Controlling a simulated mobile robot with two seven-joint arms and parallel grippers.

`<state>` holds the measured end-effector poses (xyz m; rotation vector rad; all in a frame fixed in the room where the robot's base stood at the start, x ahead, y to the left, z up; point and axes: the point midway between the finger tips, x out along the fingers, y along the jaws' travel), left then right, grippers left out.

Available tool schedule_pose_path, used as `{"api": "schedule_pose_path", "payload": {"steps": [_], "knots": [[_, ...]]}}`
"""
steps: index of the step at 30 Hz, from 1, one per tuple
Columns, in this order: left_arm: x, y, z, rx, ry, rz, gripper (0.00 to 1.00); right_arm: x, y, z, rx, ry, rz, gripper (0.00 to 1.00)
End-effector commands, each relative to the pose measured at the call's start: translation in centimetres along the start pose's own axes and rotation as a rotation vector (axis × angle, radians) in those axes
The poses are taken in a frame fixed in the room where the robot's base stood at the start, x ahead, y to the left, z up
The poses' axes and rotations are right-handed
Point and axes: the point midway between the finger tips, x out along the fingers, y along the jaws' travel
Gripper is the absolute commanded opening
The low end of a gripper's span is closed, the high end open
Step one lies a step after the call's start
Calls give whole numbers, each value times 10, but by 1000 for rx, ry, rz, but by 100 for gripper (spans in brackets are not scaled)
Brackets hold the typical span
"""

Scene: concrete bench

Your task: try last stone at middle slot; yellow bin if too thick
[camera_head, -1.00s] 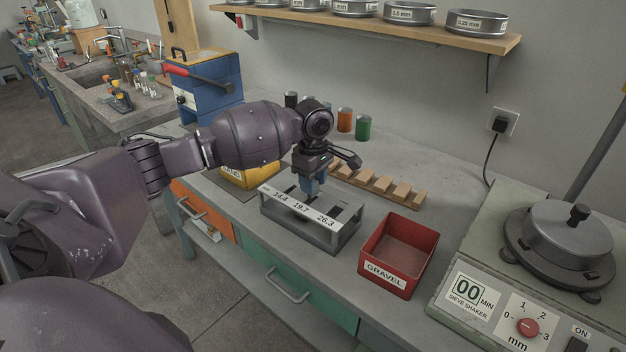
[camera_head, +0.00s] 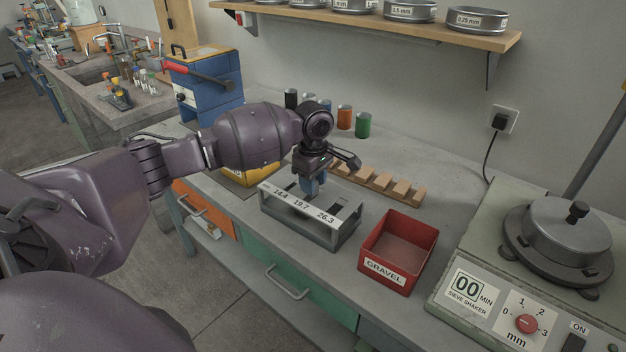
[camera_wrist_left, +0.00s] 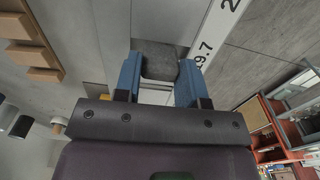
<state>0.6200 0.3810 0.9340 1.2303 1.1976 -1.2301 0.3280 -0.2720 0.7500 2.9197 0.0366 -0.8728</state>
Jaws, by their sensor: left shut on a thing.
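My left gripper (camera_head: 313,188) is over the grey slot gauge (camera_head: 340,241), whose white strip reads 14.4, 19.7 and 26.3. In the left wrist view its blue fingers (camera_wrist_left: 160,80) are shut on a dark grey stone (camera_wrist_left: 159,60), beside the 19.7 label. The stone is hidden in the head view. I cannot tell whether it touches the slot edges. The yellow bin (camera_head: 238,176) stands left of the gauge, partly hidden by my left arm. My right gripper is not in view.
A red bin marked GRAVEL (camera_head: 384,272) stands right of the gauge. A wooden rack (camera_head: 385,184) lies behind it, with several coloured cans (camera_head: 363,125) farther back. The sieve shaker (camera_head: 560,240) fills the right side.

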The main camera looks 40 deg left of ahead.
Motion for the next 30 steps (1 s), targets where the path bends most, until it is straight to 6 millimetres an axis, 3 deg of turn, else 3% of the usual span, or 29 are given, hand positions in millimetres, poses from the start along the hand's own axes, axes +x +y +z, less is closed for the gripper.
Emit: {"api": "schedule_pose_path", "payload": {"steps": [30], "knots": [[7, 0, 0, 0, 0, 0, 14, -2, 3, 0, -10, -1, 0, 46]]}}
